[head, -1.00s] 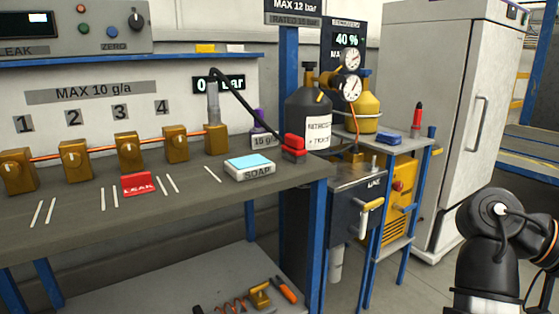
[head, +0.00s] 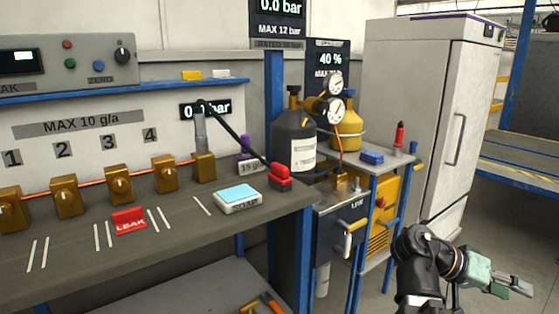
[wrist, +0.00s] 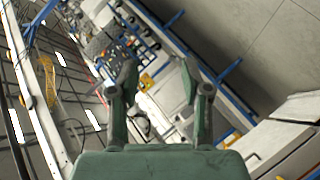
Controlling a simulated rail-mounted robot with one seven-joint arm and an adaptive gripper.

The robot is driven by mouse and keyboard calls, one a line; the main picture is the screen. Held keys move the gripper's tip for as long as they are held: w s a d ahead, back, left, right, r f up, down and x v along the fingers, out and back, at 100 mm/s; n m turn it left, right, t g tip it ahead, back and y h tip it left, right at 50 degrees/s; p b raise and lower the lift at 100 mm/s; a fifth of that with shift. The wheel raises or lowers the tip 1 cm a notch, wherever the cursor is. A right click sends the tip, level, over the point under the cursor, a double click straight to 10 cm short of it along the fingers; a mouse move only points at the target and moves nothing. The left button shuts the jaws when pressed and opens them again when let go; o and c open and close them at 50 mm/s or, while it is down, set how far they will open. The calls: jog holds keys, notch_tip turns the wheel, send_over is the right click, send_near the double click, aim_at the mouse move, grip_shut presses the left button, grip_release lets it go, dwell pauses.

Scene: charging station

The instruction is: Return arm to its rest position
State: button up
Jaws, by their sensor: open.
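My arm shows at the lower right of the head view, with my gripper (head: 516,285) at its end, pointing to the right over the floor. In the wrist view my gripper (wrist: 160,88) shows two fingers spread apart with nothing between them. It is well away from the workbench (head: 75,262) and touches nothing that I can see.
A dark gas cylinder (head: 293,143), a blue-legged stand (head: 372,172) and a tall grey cabinet (head: 410,95) stand behind my arm.

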jog(key=w+a+f+n+t+y+p, duration=0.1)
jog(key=w+a+f+n+p, duration=0.1)
jog(key=w+f+n+p, duration=0.3)
jog(key=w+a+f+t+y+p, duration=0.1)
jog(key=w+a+f, duration=0.1)
jog(key=f, duration=0.4)
jog(key=a+f+n+y+p, duration=0.4)
jog(key=a+f+p, duration=0.4)
jog(key=f, duration=0.6)
jog(key=s+a+f+g+y+p, duration=0.1)
jog(key=s+a+f+y+p, duration=0.1)
jog(key=s+a+f+p, duration=0.2)
jog(key=s+a+f+n+g+y+p, duration=0.1)
jog(key=s+a+f+g+y+p, duration=0.1)
jog(key=s+a, duration=0.6)
jog(key=s+a+f+g+y+p, duration=0.1)
jog(key=s+a+f+y+p, duration=0.2)
jog(key=s+a+f+p, duration=0.4)
jog(key=s+p, duration=0.1)
jog(key=s, duration=0.5)
jog(key=shift+n+g, duration=0.3)
jog(key=shift+g, duration=0.1)
jog(key=shift+f, duration=0.1)
